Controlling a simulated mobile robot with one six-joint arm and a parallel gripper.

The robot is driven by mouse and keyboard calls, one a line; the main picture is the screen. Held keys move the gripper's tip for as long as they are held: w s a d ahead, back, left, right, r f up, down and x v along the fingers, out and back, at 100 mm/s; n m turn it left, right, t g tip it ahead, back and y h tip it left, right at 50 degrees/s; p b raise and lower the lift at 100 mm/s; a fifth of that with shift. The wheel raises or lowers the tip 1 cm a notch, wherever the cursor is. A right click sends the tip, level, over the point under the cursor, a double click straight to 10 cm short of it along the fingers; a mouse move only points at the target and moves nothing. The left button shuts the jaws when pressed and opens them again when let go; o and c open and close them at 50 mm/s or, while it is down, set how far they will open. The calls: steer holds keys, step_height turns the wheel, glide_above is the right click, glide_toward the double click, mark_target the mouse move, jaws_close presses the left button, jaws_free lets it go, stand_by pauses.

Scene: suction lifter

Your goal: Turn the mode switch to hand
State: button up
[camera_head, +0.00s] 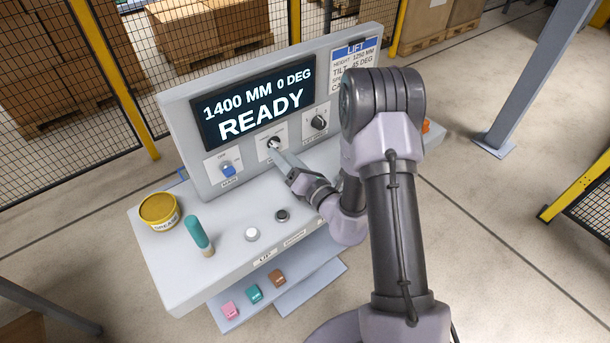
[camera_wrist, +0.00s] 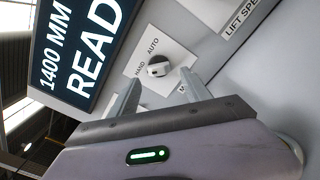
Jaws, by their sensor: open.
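The mode switch (camera_wrist: 158,67) is a small round knob with a pale bar across it on a white plate, with HAND and AUTO printed beside it in the wrist view. I cannot tell surely which word its pointer faces. In the head view the switch (camera_head: 273,142) is the middle of three controls under the screen and is partly hidden by my fingers. My gripper (camera_wrist: 160,80) is open, its two fingers reaching toward the plate on either side of the knob, with no clear contact. In the head view my gripper (camera_head: 279,155) is close to the panel.
The screen (camera_head: 256,106) reads 1400 MM 0 DEG READY. A blue switch (camera_head: 228,170) is to the left and a dark knob (camera_head: 319,123) to the right. A yellow tin (camera_head: 159,210), a teal-handled tool (camera_head: 197,234) and a white button (camera_head: 252,234) are on the console.

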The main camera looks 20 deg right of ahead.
steer(key=p+v, duration=0.1)
steer(key=v, duration=1.3)
